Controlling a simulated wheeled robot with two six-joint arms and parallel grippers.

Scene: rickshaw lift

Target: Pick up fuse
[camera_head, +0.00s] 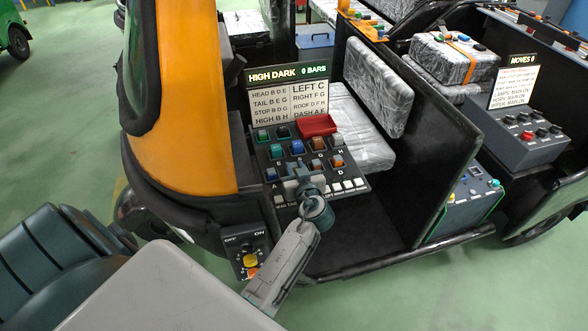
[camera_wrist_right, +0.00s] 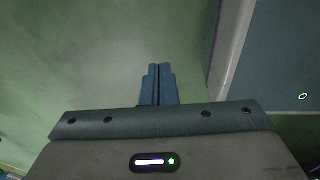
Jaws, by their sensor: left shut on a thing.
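Several coloured fuses, blue, green and orange, stand in rows on the black fuse panel (camera_head: 352,184) inside the orange and black rickshaw. A blue fuse (camera_head: 271,174) is at the panel's left, and an orange fuse (camera_head: 318,166) is at its right. My left gripper (camera_head: 303,176) is low over the panel's front middle, between these two. It is shut on a fuse, which its jaws mostly hide; I cannot tell its colour. My right gripper (camera_wrist_right: 158,72) shows in the right wrist view with its fingers together, empty, above the green floor.
A red tray (camera_head: 318,125) sits at the panel's back right, below a label board (camera_head: 288,102) reading HIGH DARK, 0 BARS. An OFF/ON knob box (camera_head: 248,255) is at the lower left. A grey box with a MOVES 0 sign (camera_head: 519,139) stands at right.

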